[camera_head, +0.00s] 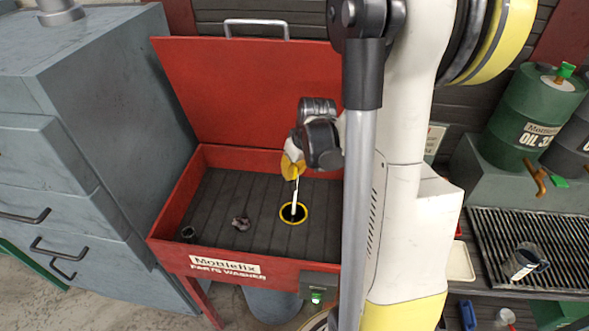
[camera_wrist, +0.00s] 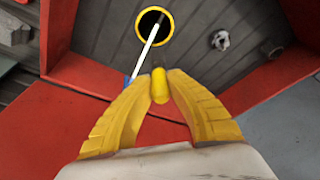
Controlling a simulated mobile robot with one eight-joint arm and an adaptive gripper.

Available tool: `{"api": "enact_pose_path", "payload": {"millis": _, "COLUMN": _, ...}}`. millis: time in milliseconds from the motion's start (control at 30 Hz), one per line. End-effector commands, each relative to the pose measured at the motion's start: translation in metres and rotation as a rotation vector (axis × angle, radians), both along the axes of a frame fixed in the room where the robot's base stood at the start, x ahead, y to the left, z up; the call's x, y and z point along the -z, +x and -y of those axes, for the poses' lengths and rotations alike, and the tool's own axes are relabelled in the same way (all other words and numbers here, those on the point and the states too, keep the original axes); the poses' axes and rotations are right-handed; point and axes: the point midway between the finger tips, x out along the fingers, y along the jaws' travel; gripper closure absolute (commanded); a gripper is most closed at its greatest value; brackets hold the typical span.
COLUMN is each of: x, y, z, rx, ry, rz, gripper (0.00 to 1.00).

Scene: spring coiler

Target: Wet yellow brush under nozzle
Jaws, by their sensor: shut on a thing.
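My gripper (camera_head: 293,165) is over the basin of the red parts washer (camera_head: 215,265). In the wrist view its yellow fingers (camera_wrist: 159,88) are shut on a yellow piece, which looks like the end of the yellow brush (camera_wrist: 160,78). The rest of the brush is hidden. A thin straight white line (camera_head: 295,198), a stream or a rod, runs from just below my gripper to the yellow-ringed drain hole (camera_head: 293,213). It also shows in the wrist view (camera_wrist: 146,47), beside a small blue piece (camera_wrist: 130,80). I cannot make out the nozzle.
A small grey lump (camera_head: 240,223) and a dark cup-like part (camera_head: 188,234) lie on the basin floor. The red lid (camera_head: 245,90) stands open behind. Grey cabinets (camera_head: 90,120) are at left. A grate (camera_head: 525,250) and a green oil drum (camera_head: 532,115) are at right.

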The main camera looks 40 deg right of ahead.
Motion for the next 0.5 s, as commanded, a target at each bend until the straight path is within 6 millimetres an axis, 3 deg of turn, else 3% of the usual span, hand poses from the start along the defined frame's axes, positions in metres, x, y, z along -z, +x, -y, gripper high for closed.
{"api": "enact_pose_path", "payload": {"millis": 500, "x": 0.061, "y": 0.003, "z": 0.005, "rx": 0.001, "ry": 0.000, "rz": 0.000, "gripper": 1.00}}
